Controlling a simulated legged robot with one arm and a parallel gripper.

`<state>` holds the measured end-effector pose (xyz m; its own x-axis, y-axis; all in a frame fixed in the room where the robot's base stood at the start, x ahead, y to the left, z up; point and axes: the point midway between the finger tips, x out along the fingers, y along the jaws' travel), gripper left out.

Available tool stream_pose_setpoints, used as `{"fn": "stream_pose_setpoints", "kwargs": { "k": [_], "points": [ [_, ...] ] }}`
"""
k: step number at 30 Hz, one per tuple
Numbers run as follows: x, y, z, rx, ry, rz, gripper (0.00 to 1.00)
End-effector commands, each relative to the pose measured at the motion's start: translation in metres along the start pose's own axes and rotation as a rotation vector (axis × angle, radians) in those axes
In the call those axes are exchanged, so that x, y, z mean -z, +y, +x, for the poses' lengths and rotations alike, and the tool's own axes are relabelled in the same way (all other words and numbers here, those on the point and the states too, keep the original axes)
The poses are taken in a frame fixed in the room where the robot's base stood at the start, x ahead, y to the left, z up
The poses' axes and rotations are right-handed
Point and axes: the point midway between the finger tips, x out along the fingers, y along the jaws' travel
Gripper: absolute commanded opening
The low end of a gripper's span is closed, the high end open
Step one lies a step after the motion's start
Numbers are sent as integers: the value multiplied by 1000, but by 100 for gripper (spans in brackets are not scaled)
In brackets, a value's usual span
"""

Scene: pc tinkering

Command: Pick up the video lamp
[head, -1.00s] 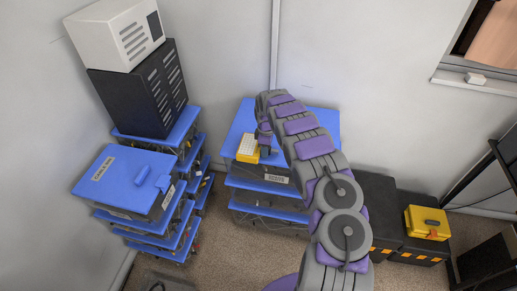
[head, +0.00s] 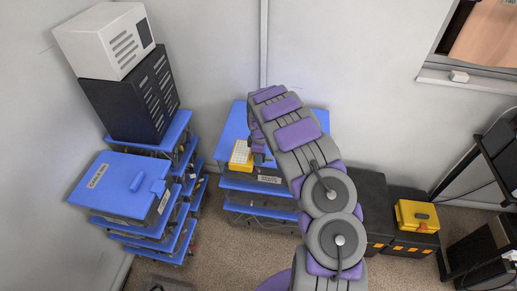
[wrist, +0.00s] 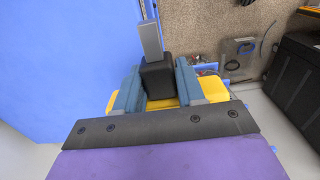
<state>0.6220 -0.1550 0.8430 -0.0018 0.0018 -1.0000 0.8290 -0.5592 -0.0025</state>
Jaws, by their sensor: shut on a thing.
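The video lamp is a small yellow body with a white panel of lights (head: 241,153), at the front left edge of the blue-lidded crate stack (head: 232,128) in the head view. In the wrist view its black block and grey upright piece (wrist: 151,42) stand between my fingers, with yellow parts (wrist: 160,104) below. My gripper (wrist: 157,80) is shut on the lamp, one teal finger on each side of the black block. In the head view my arm hides much of the gripper. I cannot tell whether the lamp is clear of the lid.
More blue-lidded crates (head: 121,184) stand at left, with a black case (head: 135,93) and a white box (head: 107,38) behind. Dark cases (head: 365,200) and a yellow case (head: 417,215) are at right. A dark rack (head: 470,165) stands at the far right. Some carpet is clear between the stacks.

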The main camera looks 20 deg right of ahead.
Motion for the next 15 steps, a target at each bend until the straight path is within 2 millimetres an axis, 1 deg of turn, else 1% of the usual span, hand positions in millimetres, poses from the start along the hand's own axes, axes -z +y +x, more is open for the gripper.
{"fn": "stream_pose_setpoints", "kwargs": {
  "k": [1,9,15],
  "points": [
    [-2,-8,-4,0,-3,1,0],
    [-14,-46,-7,1,-3,2,0],
    [-20,-70,-8,1,-1,0,0]
  ]
}}
